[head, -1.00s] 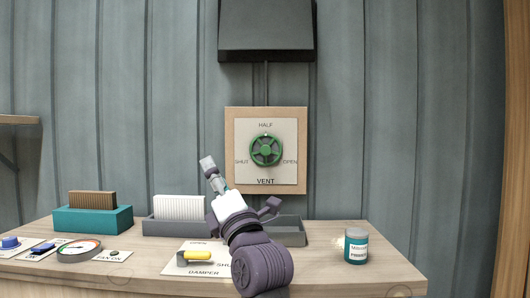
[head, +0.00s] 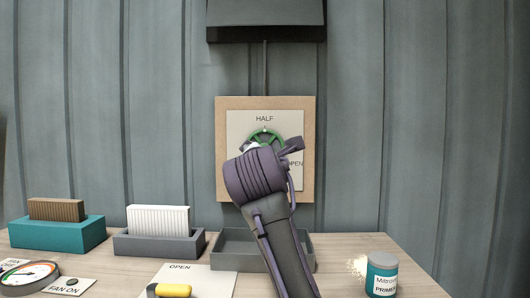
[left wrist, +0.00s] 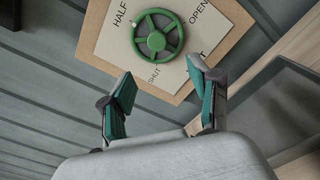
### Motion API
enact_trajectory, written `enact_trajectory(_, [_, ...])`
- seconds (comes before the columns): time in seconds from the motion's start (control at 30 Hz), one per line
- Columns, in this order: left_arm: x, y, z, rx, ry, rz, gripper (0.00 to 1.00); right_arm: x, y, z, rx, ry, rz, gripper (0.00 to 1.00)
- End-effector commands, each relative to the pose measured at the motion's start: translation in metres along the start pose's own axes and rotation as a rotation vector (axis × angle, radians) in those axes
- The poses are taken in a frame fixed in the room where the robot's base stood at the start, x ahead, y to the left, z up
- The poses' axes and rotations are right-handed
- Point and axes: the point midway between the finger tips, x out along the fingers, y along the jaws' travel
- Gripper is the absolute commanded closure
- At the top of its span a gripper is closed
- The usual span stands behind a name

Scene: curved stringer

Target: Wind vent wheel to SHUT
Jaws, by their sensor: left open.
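The green vent wheel (head: 265,134) is on a white label plate (head: 240,165) on a wooden backing board (head: 223,150) on the wall. My left arm covers its lower part in the head view. In the left wrist view the whole wheel (left wrist: 158,33) shows, and a pale mark on its rim sits by the word HALF. SHUT and OPEN lie to either side of it. My left gripper (left wrist: 160,68) is open and empty, its fingers spread in front of the plate and just short of the wheel, apart from it. My right gripper is not in view.
A grey tray (head: 235,245), a grey holder (head: 150,246) with a white filter and a teal holder (head: 50,237) with a brown filter stand on the bench. A primer jar (head: 381,278) is at right. A dark hood (head: 265,20) hangs above the board.

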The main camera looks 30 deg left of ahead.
Motion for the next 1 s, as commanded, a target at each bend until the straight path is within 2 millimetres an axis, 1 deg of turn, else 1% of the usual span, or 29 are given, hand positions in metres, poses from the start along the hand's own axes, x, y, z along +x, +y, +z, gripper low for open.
enact_trajectory(0.1, [0.007,0.001,0.002,0.0,-0.001,-0.004,0.38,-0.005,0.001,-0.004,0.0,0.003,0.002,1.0])
enact_trajectory(0.17, [0.015,0.002,0.003,0.002,0.0,-0.004,0.38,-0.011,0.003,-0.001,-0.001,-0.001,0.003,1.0])
enact_trajectory(0.27, [0.033,0.003,0.004,0.003,0.002,-0.005,0.38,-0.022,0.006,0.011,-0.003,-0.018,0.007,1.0])
enact_trajectory(0.4, [0.064,0.003,0.005,0.002,0.003,-0.005,0.38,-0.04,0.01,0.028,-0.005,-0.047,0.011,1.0])
enact_trajectory(0.47, [0.077,0.004,0.004,0.002,0.004,-0.005,0.38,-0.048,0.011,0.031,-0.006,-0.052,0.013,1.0])
enact_trajectory(0.57, [0.097,0.003,0.004,0.002,0.003,-0.005,0.38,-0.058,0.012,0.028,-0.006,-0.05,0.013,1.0])
enact_trajectory(0.7, [0.119,0.003,0.003,0.002,0.002,-0.002,0.38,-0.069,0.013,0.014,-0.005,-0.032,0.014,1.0])
enact_trajectory(0.83, [0.132,0.001,0.002,0.0,0.0,-0.002,0.38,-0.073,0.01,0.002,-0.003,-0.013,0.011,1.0])
enact_trajectory(1.0, [0.137,0.0,0.001,-0.001,-0.001,-0.001,0.38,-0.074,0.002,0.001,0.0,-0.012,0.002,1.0])
